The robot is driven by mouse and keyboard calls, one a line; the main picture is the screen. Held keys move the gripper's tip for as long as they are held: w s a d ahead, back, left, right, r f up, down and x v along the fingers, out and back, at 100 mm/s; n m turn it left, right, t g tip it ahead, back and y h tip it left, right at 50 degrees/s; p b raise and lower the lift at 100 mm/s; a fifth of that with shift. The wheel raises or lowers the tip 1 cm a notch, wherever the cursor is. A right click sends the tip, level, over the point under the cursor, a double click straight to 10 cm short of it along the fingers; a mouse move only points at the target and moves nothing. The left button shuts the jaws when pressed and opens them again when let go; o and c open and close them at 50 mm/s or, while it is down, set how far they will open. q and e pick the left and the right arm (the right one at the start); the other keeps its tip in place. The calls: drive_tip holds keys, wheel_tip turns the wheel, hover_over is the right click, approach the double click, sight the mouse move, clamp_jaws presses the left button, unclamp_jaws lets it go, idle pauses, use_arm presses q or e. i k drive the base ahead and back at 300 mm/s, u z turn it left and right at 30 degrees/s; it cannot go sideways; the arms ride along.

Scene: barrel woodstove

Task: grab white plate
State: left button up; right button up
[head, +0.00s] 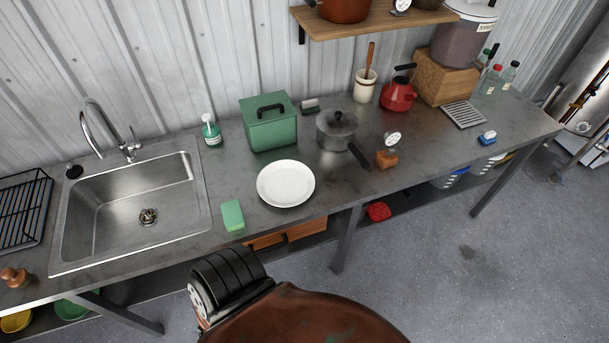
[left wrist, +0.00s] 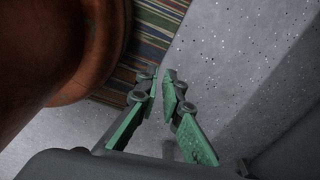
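The white plate (head: 286,183) is round and lies flat on the metal counter, right of the sink and in front of a green lidded box (head: 268,122). Neither gripper shows in the head view. In the left wrist view my left gripper (left wrist: 161,82) has two green-padded fingers with a narrow gap between the tips. Nothing is between them; grey floor shows through. The plate is not in the left wrist view. My right gripper is not in view.
A green sponge (head: 232,215) and a lidded pot (head: 338,130) flank the plate. The sink (head: 140,205) is at left. A rusty rounded body (head: 300,318) with a black ribbed part (head: 230,284) stands in front of the counter. A striped rug (left wrist: 150,35) shows in the wrist view.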

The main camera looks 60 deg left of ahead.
sight(284, 183)
drive_tip(key=i, duration=2.35)
drive_tip(key=u, duration=2.8)
